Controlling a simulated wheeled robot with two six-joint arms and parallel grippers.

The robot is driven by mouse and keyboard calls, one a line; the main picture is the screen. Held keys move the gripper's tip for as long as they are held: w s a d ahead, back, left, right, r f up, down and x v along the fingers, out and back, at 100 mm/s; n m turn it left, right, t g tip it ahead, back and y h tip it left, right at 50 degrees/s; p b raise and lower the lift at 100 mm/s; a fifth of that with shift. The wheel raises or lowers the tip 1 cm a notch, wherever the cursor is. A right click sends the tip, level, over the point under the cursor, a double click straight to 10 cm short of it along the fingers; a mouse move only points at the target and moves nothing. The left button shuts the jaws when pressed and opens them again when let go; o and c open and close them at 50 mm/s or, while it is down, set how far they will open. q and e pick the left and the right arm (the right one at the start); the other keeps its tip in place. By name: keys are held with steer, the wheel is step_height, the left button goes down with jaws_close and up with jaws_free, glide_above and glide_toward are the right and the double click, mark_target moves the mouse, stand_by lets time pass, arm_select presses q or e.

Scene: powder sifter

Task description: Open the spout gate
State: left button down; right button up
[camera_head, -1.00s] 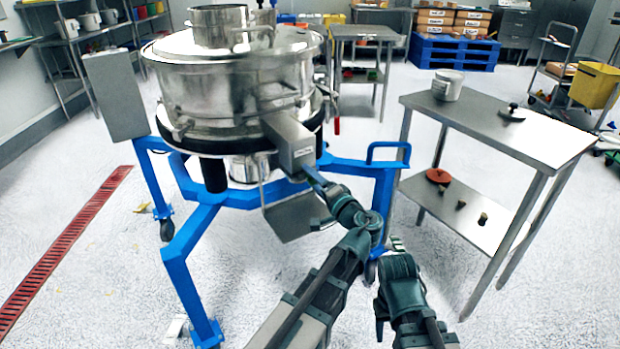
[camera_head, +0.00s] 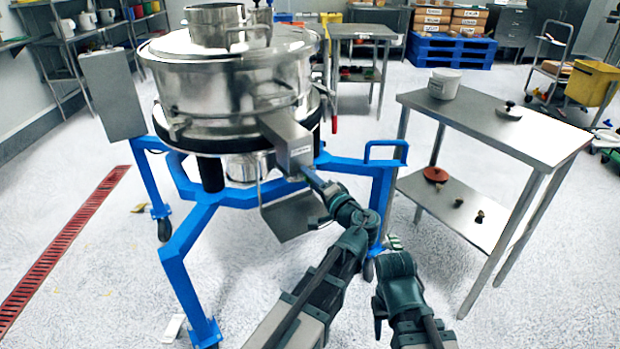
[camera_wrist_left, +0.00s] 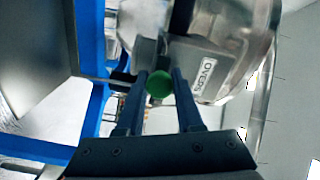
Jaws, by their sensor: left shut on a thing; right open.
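The powder sifter (camera_head: 225,95) is a round steel drum on a blue wheeled frame. Its boxy steel spout (camera_head: 290,145) slopes down toward me; in the left wrist view the spout (camera_wrist_left: 200,62) carries a label reading OVERS. A round green knob (camera_wrist_left: 159,85) sits at the spout's mouth. My left gripper (camera_head: 312,181) is at the spout's end, and in the wrist view its fingers (camera_wrist_left: 160,76) are shut on the knob. The gate plate itself is not clearly visible. My right gripper (camera_head: 393,243) is open and empty, low to the right, partly hidden by its wrist.
A grey plate (camera_head: 290,216) hangs under the spout. A blue frame leg (camera_head: 182,270) stands at left. A steel table (camera_head: 500,125) at right bears a white tub (camera_head: 445,84) and a dark-knobbed lid (camera_head: 510,111). Floor between frame and table is partly clear.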

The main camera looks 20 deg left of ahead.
stand_by(0.7)
arm_select(q)
steer(key=shift+s+d, duration=0.25)
steer(key=shift+d, duration=0.05)
steer(key=v, duration=0.4)
steer(key=shift+s+d, duration=0.15)
arm_select(e)
steer(key=shift+s+d, duration=0.9)
steer(key=shift+d, duration=0.1)
arm_select(q)
steer(key=c, duration=0.5)
jaws_free()
steer(key=shift+c, duration=0.2)
